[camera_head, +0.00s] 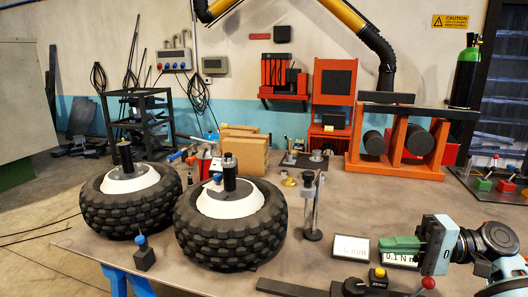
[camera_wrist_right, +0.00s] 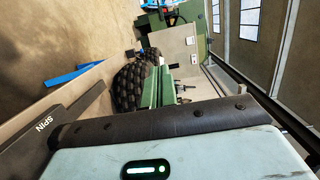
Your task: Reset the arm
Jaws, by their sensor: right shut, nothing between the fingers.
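My right gripper (camera_head: 386,244) reaches in from the right edge in the head view, above the right part of the table. Its green fingers point left and are closed together with nothing between them. In the right wrist view the green fingers of the right gripper (camera_wrist_right: 152,82) show near the middle, in front of a dark tire. The teal and black wrist shows behind the fingers in the head view. My left gripper and arm are not in the head view.
Two knobbly tires (camera_head: 232,232) (camera_head: 128,204) with white hubs lie on the table's left (camera_head: 300,262). A metal stand (camera_head: 312,210) stands mid-table. A small display (camera_head: 354,248) and a dark bar with a yellow-marked knob (camera_head: 378,277) are close to my right gripper. Orange racks (camera_head: 400,140) stand behind.

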